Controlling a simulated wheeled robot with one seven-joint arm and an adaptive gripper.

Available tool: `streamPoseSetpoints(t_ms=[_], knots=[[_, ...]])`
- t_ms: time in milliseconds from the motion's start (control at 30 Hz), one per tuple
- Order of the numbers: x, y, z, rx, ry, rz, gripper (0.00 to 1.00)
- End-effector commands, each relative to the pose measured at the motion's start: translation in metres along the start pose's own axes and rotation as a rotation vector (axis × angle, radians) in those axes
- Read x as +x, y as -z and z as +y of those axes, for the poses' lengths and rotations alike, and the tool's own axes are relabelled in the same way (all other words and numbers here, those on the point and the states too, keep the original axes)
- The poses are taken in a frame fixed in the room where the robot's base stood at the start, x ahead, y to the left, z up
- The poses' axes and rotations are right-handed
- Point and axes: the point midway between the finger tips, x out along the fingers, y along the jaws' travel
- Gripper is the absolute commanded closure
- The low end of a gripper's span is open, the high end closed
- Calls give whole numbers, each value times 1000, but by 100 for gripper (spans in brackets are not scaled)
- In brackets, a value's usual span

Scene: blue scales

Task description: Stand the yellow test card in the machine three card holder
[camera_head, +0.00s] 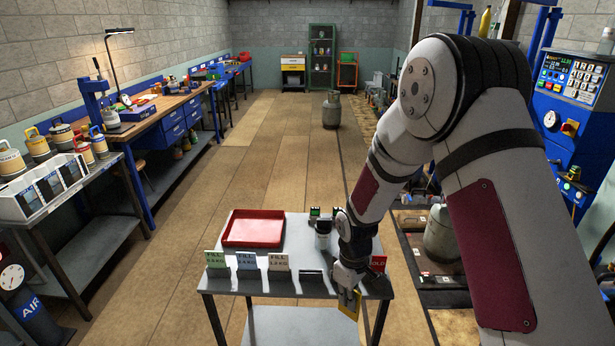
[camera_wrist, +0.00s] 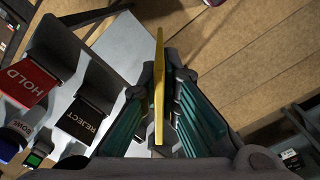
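The yellow test card (camera_head: 349,304) is in my gripper (camera_head: 350,290), held near the front right edge of the grey table. In the wrist view the card (camera_wrist: 158,88) stands nearly edge-on between the teal-lined fingers of my gripper (camera_wrist: 160,100), which are closed around it. A low dark holder (camera_head: 311,275) with no card visible stands on the table to the left of my gripper. I cannot tell which holder belongs to machine three.
Green (camera_head: 215,259), blue (camera_head: 247,261) and beige (camera_head: 279,262) cards stand along the table's front edge. A red HOLD card (camera_wrist: 27,78) and a black REJECT card (camera_wrist: 82,118) are near my gripper. A red tray (camera_head: 254,229) lies behind. Floor left of the table is clear.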

Motion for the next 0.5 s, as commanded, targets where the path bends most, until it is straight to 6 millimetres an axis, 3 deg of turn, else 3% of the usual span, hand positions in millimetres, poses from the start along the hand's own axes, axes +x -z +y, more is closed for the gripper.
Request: streamPoseSetpoints(t_ms=[33, 200, 333, 500], knots=[[-1, 9, 28, 111, -3, 5, 100], [-17, 17, 96, 492, 5, 5, 100], [-29, 17, 127, 693, 13, 5, 100], [-36, 15, 144, 810, 20, 3, 100]])
